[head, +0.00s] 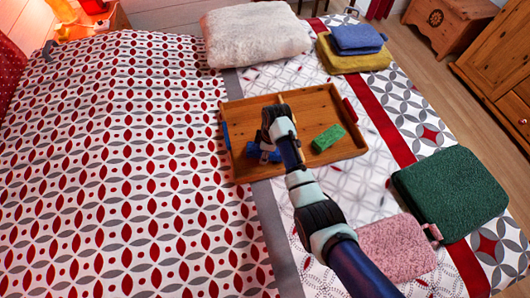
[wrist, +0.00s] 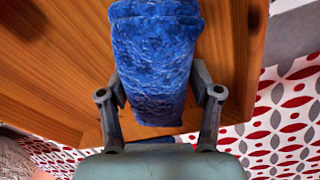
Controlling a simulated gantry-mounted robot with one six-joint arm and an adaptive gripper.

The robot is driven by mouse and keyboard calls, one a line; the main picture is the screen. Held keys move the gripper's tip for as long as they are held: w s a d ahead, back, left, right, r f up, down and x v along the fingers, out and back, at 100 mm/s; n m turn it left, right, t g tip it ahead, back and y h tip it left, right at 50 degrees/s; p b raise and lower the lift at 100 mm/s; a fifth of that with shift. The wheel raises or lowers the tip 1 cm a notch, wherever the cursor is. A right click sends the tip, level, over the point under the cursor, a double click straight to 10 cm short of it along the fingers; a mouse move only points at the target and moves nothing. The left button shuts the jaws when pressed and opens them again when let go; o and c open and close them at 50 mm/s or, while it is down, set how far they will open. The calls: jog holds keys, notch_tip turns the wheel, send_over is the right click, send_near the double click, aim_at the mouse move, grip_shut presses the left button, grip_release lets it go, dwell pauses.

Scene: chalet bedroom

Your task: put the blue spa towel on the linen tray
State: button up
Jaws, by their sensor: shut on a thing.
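The blue spa towel (head: 256,154) is a small rolled or folded bundle at the left front part of the wooden linen tray (head: 252,107). My gripper (head: 265,148) is shut on it, partly hiding it in the head view. In the wrist view the towel (wrist: 155,60) sits upright in the picture between the two fingers (wrist: 158,92), with the wooden tray (wrist: 60,60) behind it. I cannot tell whether the towel touches the tray floor.
A green rolled cloth (head: 328,137) lies in the tray's right half. A white fluffy cushion (head: 256,32), a blue folded towel (head: 356,39) on a yellow one (head: 352,62), a dark green cushion (head: 450,190) and a pink towel (head: 397,247) lie around the tray on the bed. The patterned left side is clear.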

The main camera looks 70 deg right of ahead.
jog(key=shift+w+d, duration=0.1)
jog(key=shift+f, duration=0.2)
jog(key=o, duration=1.2)
jog(key=shift+r, duration=0.1)
jog(key=r+p, duration=0.1)
jog(key=r, duration=0.3)
jog(key=s+r+p, duration=0.1)
jog(key=r, duration=0.3)
jog(key=r+p, duration=0.1)
jog(key=r, duration=0.3)
jog(key=shift+s+d+p, duration=0.2)
jog(key=shift+s+p, duration=0.2)
